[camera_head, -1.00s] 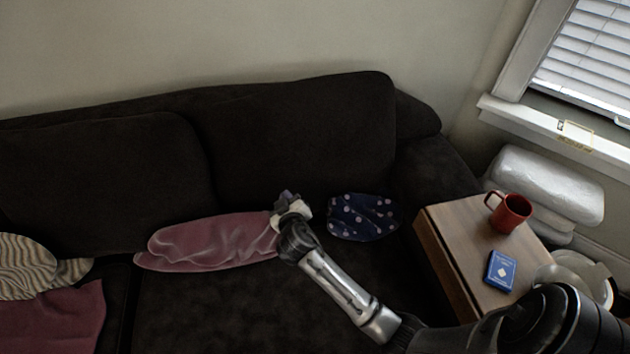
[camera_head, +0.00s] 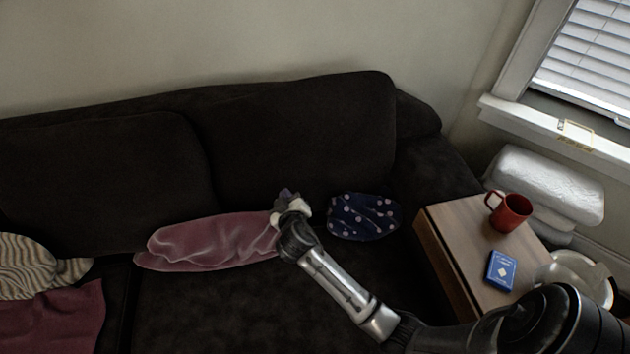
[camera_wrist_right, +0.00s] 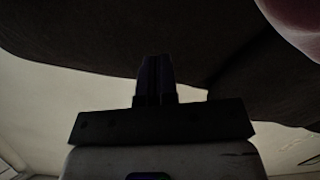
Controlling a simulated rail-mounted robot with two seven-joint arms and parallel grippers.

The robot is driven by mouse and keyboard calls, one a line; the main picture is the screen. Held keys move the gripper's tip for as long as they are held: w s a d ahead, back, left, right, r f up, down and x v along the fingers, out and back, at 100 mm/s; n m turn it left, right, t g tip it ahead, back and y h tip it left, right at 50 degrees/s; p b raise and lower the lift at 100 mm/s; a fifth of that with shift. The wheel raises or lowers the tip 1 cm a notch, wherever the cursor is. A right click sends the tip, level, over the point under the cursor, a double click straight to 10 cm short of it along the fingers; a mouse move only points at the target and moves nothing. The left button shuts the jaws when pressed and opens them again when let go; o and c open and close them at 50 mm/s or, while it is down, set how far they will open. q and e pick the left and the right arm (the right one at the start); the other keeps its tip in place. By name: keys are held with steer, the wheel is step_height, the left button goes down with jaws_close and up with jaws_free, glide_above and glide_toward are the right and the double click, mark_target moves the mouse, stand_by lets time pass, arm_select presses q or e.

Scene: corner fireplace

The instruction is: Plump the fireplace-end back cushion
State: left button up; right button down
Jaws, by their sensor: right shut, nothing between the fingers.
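Two dark brown back cushions stand side by side on the couch, a left one (camera_head: 100,180) and a right one (camera_head: 310,140). No fireplace shows, so I cannot tell from the pictures which one is at the fireplace end. My right gripper (camera_head: 287,197) is at the lower front of the right back cushion, between two small cushions. Its fingers show together in the right wrist view (camera_wrist_right: 154,78), in front of dark fabric (camera_wrist_right: 110,40). They are shut and hold nothing. I cannot tell whether the fingertips touch the fabric. My left gripper is not in view.
A pink cushion (camera_head: 205,245) and a blue dotted cushion (camera_head: 363,218) flank the gripper on the seat. A side table (camera_head: 465,240) at right holds a red mug (camera_head: 513,212) and a blue card box (camera_head: 500,270).

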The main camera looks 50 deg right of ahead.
steer(key=shift+b+x, duration=0.4)
steer(key=shift+x, duration=1.1)
steer(key=shift+s+d+r+p, duration=0.15)
steer(key=shift+s+r+p, duration=0.05)
steer(key=shift+s+p, duration=0.2)
steer(key=s+d+p, duration=0.2)
steer(key=s, duration=0.1)
steer(key=shift+s+d+r, duration=0.1)
steer(key=shift+s+r, duration=0.05)
steer(key=shift+s, duration=0.05)
steer(key=shift+s+d+r+p, duration=0.1)
steer(key=shift+s+d+p, duration=0.6)
steer(key=shift+s+p, duration=0.25)
steer(key=shift+s+d+p, duration=0.4)
steer(key=shift+s+d, duration=0.2)
steer(key=shift+s, duration=0.4)
steer(key=shift+w+d, duration=0.1)
steer(key=shift+w, duration=0.05)
